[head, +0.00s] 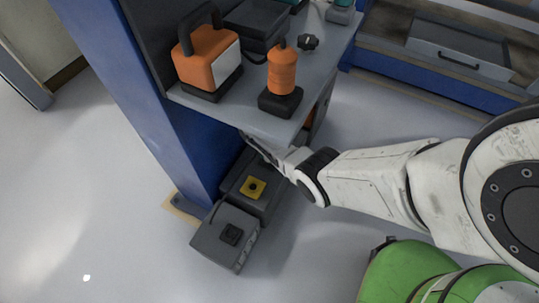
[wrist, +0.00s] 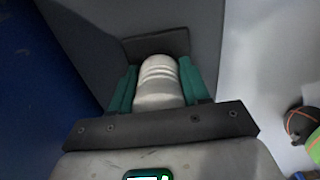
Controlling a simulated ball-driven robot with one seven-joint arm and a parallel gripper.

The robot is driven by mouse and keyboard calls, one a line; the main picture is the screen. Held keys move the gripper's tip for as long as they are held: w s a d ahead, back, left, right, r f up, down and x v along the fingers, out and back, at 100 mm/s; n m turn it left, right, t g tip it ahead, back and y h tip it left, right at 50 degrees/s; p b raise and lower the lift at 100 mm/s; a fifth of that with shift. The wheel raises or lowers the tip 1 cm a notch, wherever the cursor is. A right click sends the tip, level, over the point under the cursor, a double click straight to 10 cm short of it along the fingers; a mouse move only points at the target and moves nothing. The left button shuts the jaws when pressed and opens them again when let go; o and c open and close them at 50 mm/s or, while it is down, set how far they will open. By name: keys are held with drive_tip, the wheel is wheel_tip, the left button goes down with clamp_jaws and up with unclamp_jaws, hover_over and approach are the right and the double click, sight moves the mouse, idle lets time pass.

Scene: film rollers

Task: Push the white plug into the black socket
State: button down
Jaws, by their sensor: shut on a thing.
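The white plug (wrist: 158,88) is a ridged, rounded cylinder in the wrist view. My gripper (wrist: 158,76) is shut on it, with a teal finger on each side. Just beyond the plug is a dark square plate (wrist: 160,44) on a grey surface; I cannot tell whether they touch. In the head view my gripper (head: 264,148) is low beside the shelf edge, partly hidden, and the plug cannot be made out. A black socket (head: 232,234) sits on top of a grey box (head: 212,245) on the floor, below and left of my gripper.
A box with a yellow socket (head: 254,188) stands behind the grey box, close under my wrist. The shelf (head: 240,116) above holds an orange lantern (head: 207,62) and an orange ribbed item (head: 283,70). A blue post (head: 140,90) stands left. Floor is clear at left.

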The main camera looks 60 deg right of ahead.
drive_tip(key=shift+f, duration=0.15)
drive_tip(key=shift+c, duration=2.3)
unclamp_jaws()
wheel_tip(320, 180, up, 11)
drive_tip(key=p, duration=0.6)
